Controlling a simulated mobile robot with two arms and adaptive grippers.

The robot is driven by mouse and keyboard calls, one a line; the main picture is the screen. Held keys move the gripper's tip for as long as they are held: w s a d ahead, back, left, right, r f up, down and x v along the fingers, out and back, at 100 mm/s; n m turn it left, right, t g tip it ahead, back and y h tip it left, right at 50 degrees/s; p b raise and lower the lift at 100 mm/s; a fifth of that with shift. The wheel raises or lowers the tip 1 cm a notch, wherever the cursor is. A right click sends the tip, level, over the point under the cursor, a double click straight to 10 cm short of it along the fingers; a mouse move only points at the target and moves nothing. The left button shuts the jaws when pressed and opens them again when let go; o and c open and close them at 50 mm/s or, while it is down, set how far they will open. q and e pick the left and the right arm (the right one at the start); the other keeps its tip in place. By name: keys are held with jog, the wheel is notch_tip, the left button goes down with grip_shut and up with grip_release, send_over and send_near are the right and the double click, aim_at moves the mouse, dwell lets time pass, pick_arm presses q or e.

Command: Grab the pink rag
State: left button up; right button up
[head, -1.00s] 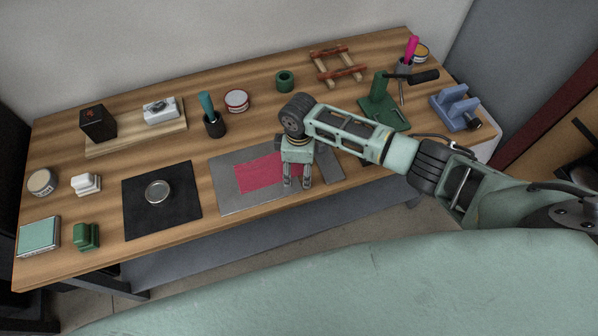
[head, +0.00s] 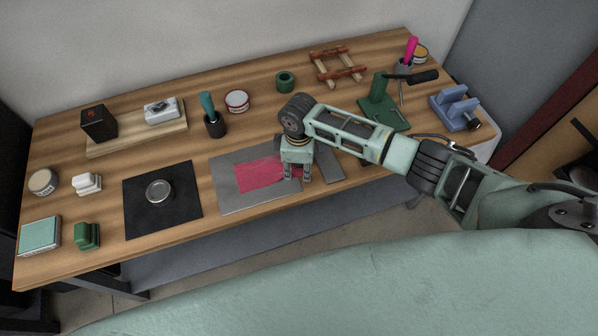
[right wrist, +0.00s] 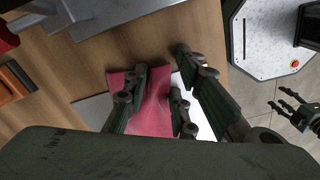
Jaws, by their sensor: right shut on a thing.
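The pink rag (head: 258,174) lies on a grey mat (head: 228,196) near the table's front edge. My right gripper (head: 306,177) is over the rag's right end, pointing down. In the right wrist view, the rag (right wrist: 152,115) is bunched up between the fingers of my right gripper (right wrist: 163,88), which is shut on it. The gripper and wrist hide part of the rag's right end in the head view. My left gripper (right wrist: 292,108) shows only in the right wrist view, at the right edge, with its fingers apart and empty.
A black mat (head: 140,218) with a round metal tin (head: 159,191) lies left of the grey mat. A dark cup (head: 215,125) with a teal-handled tool and a green stand (head: 383,110) are farther back. The wood between the two mats is clear.

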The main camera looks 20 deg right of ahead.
jog(key=shift+d+f, duration=0.35)
grip_shut()
jog(key=shift+w+a, duration=0.1)
jog(key=shift+a+r, duration=0.1)
jog(key=shift+a, duration=0.05)
dwell(0.3)
notch_tip(320, 180, up, 12)
jog(key=p, duration=1.2)
jog(key=o, duration=1.2)
grip_release()
